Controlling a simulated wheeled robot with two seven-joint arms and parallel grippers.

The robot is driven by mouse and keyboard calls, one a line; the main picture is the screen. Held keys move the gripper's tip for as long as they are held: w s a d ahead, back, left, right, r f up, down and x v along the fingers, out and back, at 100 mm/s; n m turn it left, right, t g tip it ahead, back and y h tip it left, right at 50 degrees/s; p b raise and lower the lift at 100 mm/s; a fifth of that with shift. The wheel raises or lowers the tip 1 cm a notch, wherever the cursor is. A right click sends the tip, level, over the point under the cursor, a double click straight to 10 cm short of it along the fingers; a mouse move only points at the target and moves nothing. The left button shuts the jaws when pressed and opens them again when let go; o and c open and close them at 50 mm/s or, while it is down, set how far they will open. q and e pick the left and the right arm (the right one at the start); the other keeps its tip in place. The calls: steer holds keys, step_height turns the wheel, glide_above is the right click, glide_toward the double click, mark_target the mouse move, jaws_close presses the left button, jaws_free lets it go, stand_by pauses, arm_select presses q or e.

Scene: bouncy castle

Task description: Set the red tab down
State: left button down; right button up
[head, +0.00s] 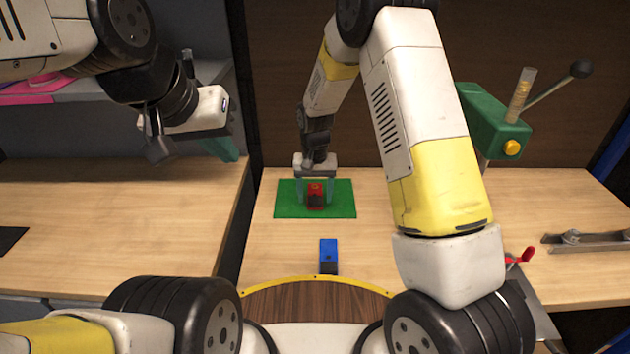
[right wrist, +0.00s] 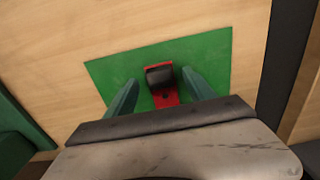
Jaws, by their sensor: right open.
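The red tab (head: 315,189), a small red piece with a black part, is on the green mat (head: 285,205) on the wooden table. It also shows in the right wrist view (right wrist: 166,97), on the green mat (right wrist: 210,50). My right gripper (head: 315,200) is open over the mat. Its two fingers (right wrist: 158,85) stand on either side of the red tab, with gaps visible in the wrist view. My left gripper (head: 190,158) is raised over the left table, away from the tab; its fingers are only partly visible.
A blue tab (head: 328,250) with a dark end lies on the table nearer to me. A green machine with a lever (head: 495,120) stands at the right. A metal bar (head: 590,240) and a red handle (head: 522,256) are at the right edge.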

step_height(320, 180, up, 11)
steer(key=s+d+r+t+y, duration=0.1)
steer(key=s+d+r, duration=0.3)
steer(key=r, duration=0.3)
steer(key=s+d+r+t+y, duration=0.1)
steer(key=s+d+r, duration=0.3)
steer(key=r, duration=0.3)
steer(key=s+d+r+t, duration=0.2)
steer(key=s+d, duration=0.1)
steer(key=s, duration=0.5)
steer(key=s+d+r+t, duration=0.2)
steer(key=s+d+r, duration=0.1)
steer(key=s, duration=0.5)
steer(key=shift+s+n, duration=0.15)
steer(key=shift+n, duration=0.15)
steer(key=shift+d+r, duration=0.1)
